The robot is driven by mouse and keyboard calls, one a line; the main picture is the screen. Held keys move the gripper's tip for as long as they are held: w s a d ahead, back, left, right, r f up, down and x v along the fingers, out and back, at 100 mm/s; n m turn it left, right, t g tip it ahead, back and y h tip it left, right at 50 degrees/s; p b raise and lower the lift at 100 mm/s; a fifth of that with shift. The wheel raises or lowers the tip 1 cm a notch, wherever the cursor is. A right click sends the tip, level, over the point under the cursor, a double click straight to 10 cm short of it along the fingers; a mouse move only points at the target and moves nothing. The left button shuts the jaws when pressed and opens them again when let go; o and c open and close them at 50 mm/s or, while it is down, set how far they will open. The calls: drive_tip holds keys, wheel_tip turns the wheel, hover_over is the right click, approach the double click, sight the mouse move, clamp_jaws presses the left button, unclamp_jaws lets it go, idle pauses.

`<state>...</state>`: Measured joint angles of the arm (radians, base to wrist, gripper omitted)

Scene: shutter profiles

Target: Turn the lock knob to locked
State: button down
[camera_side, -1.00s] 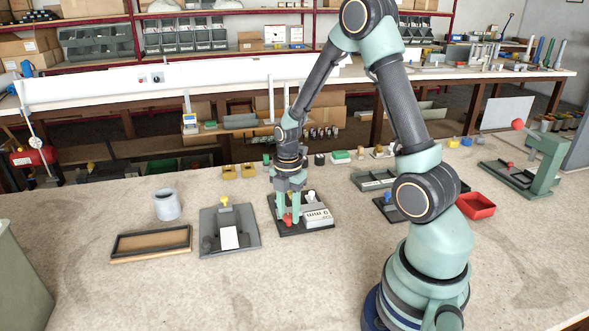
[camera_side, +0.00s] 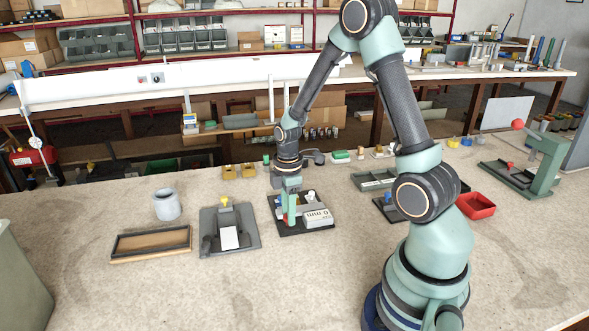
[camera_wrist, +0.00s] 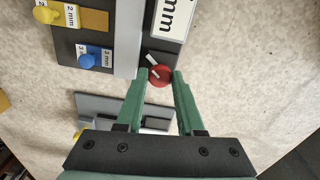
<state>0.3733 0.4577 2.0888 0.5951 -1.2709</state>
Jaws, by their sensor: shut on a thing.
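The lock knob (camera_wrist: 160,80) is round and red with a white bar mark. It sits at the edge of the dark fixture plate (camera_wrist: 149,48) beside a white label plate ending in "mm" (camera_wrist: 170,22). The mark is tilted, pointing to the upper left in the wrist view. My gripper (camera_wrist: 160,73) is shut on the knob, with one green finger on either side of it. In the side view my gripper (camera_side: 289,222) points straight down at the front left of the fixture (camera_side: 303,233), and its fingers mostly hide the knob.
Blue (camera_wrist: 88,61) and yellow (camera_wrist: 48,14) knobs stand near "3 mm" and "2 mm" labels. A grey fixture with a white card (camera_side: 229,238) and a wooden tray (camera_side: 150,257) lie to the left. A red bin (camera_side: 475,212) is at right.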

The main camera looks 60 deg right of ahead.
drive_tip(key=m, duration=0.5)
drive_tip(key=shift+m, duration=2.5)
drive_tip(key=c, duration=0.5)
unclamp_jaws()
drive_tip(key=shift+r, duration=0.1)
wheel_tip(320, 180, up, 12)
drive_tip(key=shift+a+r, duration=0.1)
